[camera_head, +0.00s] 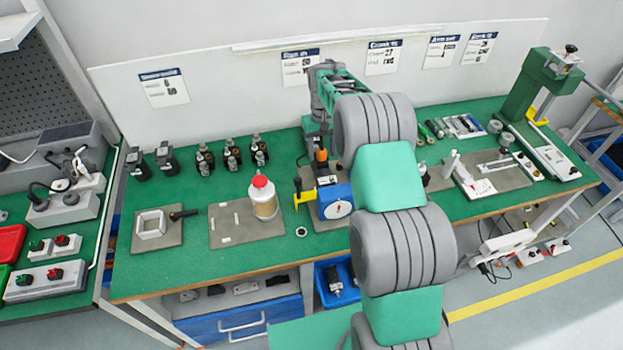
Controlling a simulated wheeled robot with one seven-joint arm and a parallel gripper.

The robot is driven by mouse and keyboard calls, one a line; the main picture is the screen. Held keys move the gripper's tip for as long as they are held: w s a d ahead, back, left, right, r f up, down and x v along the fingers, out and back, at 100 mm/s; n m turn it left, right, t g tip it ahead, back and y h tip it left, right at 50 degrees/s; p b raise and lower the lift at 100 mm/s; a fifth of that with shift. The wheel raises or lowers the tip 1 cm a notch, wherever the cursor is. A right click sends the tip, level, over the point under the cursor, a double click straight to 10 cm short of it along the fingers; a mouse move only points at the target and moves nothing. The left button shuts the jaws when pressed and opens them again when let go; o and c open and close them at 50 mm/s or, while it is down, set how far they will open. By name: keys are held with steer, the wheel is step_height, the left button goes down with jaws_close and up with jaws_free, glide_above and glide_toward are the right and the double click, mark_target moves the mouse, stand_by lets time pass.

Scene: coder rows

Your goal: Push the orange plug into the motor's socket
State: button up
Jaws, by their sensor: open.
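A small orange part (321,155), which looks like the orange plug, shows at mid-bench, just left of my arm. It appears to sit upright on or above a dark body (323,170), possibly the motor. A blue block with a white dial (335,204) stands right in front of it, with a yellow part at its left. The socket cannot be made out, nor whether the plug touches it. My grey and green arm (390,178) rises from the bottom and crosses the bench right of these parts. My gripper cannot be seen; the arm links appear to hide it.
A red-capped bottle (263,197) stands on a grey plate to the left. Several black parts (205,160) line the back left. A green press (545,90) stands at far right. The front left bench edge is clear.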

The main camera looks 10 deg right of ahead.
steer(key=shift+r+p, duration=1.25)
steer(key=shift+r, duration=1.3)
steer(key=shift+o, duration=0.3)
steer(key=o, duration=0.5)
